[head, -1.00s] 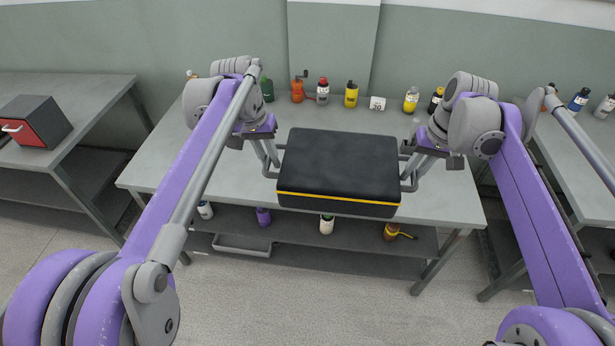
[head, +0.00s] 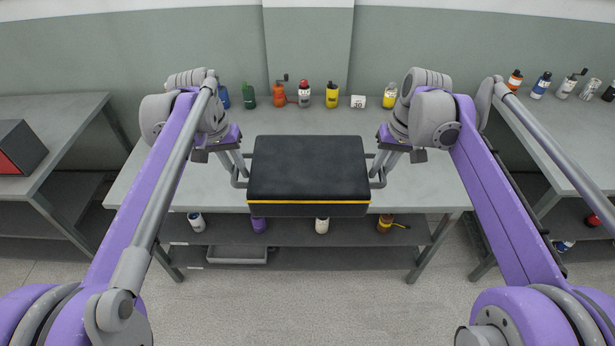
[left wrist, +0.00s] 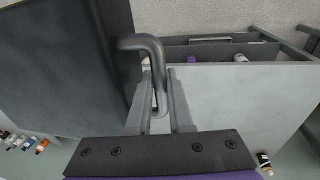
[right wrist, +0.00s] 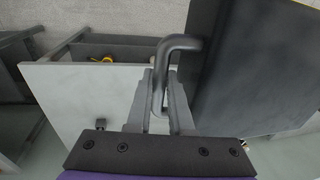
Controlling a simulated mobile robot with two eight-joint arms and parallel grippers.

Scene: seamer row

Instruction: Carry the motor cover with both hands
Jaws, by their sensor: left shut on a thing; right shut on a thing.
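The motor cover (head: 308,168) is a black box with a yellow stripe along its lower front edge and a grey bar handle at each side. It is held level between my two arms, over the front part of the middle bench. My left gripper (head: 238,176) is shut on the cover's left handle, which shows between the fingers in the left wrist view (left wrist: 157,95). My right gripper (head: 378,176) is shut on the right handle, which shows between the fingers in the right wrist view (right wrist: 160,95). The cover hides part of the bench beneath it.
Benches stand left and right; a red-fronted box (head: 22,146) sits on the left one.

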